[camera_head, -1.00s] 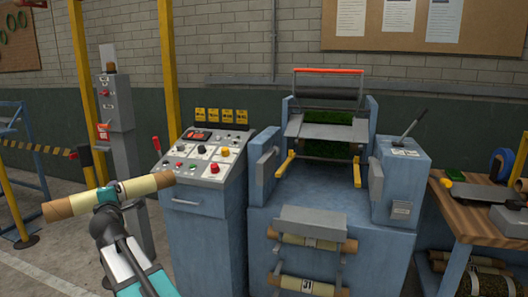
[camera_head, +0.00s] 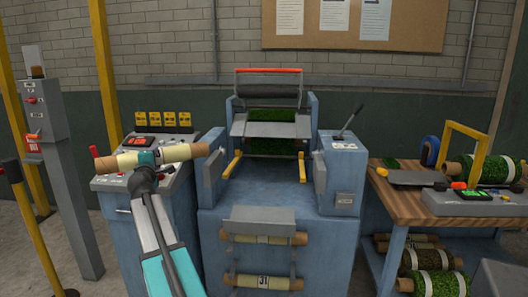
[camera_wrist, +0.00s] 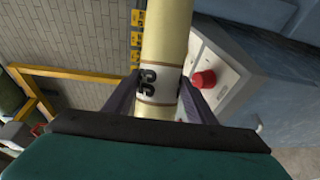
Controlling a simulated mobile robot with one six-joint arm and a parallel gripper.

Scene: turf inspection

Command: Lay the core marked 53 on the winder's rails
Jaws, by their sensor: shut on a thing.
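My gripper (camera_head: 147,159) is shut around the middle of a cardboard core (camera_head: 186,152) and holds it up in front of the control console. In the wrist view, the core (camera_wrist: 168,30) runs between the two fingers (camera_wrist: 160,95), and its white label has sideways digits that look like 53. The core lies roughly level, its right end slightly higher in the head view. The blue winder (camera_head: 262,188) stands to the right, with two yellow rails, a left one (camera_head: 232,166) and a right one (camera_head: 302,167). No core lies on the rails.
A front rack on the winder holds two cores, the lower one marked 31 (camera_head: 262,282). The control console (camera_head: 140,205) is behind the held core. A lever box (camera_head: 342,160) flanks the winder's right side. A wooden bench (camera_head: 405,208) with turf rolls stands further right.

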